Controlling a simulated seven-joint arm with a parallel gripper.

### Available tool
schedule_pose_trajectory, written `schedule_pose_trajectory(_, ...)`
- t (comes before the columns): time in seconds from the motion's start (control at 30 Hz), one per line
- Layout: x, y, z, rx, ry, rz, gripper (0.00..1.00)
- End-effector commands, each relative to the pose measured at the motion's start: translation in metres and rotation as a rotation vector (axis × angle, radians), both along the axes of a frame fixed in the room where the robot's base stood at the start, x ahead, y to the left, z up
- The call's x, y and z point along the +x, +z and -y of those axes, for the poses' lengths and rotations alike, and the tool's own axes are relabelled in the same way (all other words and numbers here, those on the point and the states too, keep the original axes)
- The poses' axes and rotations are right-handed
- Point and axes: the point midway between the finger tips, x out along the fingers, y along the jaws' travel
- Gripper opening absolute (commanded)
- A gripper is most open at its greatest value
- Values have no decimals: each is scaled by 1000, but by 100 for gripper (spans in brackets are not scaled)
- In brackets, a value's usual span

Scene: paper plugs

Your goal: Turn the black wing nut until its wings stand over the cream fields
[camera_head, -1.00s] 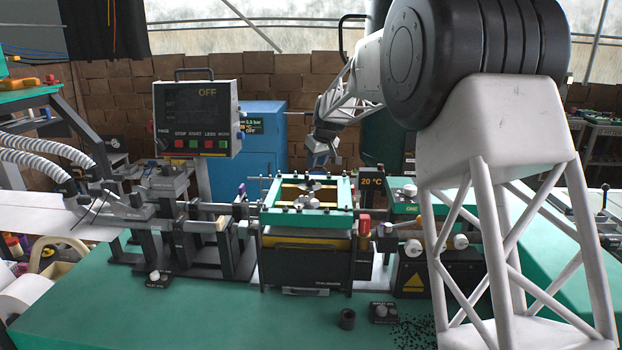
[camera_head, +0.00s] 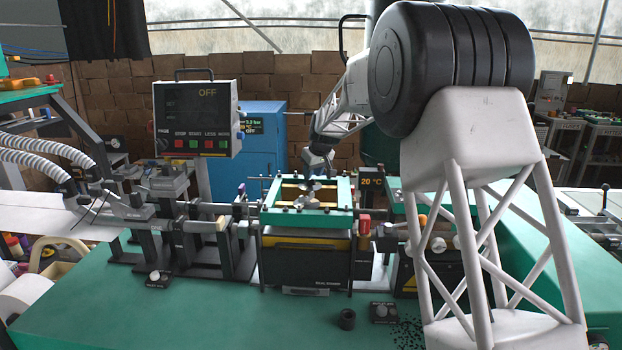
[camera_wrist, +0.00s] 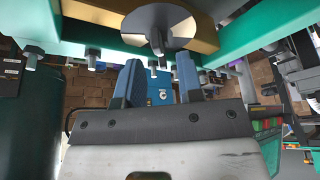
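In the wrist view a round disc (camera_wrist: 181,29) shows at the top, with dark and pale cream-looking parts. A dark piece that looks like the black wing nut (camera_wrist: 158,42) sticks out from its middle towards my fingers. I cannot tell clearly how its wings lie against the cream fields. My gripper (camera_wrist: 160,72) is open, its two blue fingers apart with nothing between them. The fingertips are just short of the nut. In the head view my gripper (camera_head: 312,183) hangs over the green-framed unit (camera_head: 295,220), close to pale parts inside it; the nut cannot be made out there.
The green frame surrounds the working spot closely, with black knobs along its edges. A control panel (camera_head: 196,118) stands to the left. The front of the green table (camera_head: 200,310) is mostly clear.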

Motion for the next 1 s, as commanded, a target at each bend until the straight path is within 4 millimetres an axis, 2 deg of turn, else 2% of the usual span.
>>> schedule_pose_trajectory(0.27, 7, -23, -6, 0, 0, 0, 34)
schedule_pose_trajectory(0.63, 8, -26, -7, 1, 0, 1, 34)
schedule_pose_trajectory(0.67, 8, -26, -7, 1, 0, 1, 32)
schedule_pose_trajectory(0.87, 8, -26, -7, 1, 0, 1, 2)
schedule_pose_trajectory(1.0, 8, -26, -7, 0, 1, 1, 0)
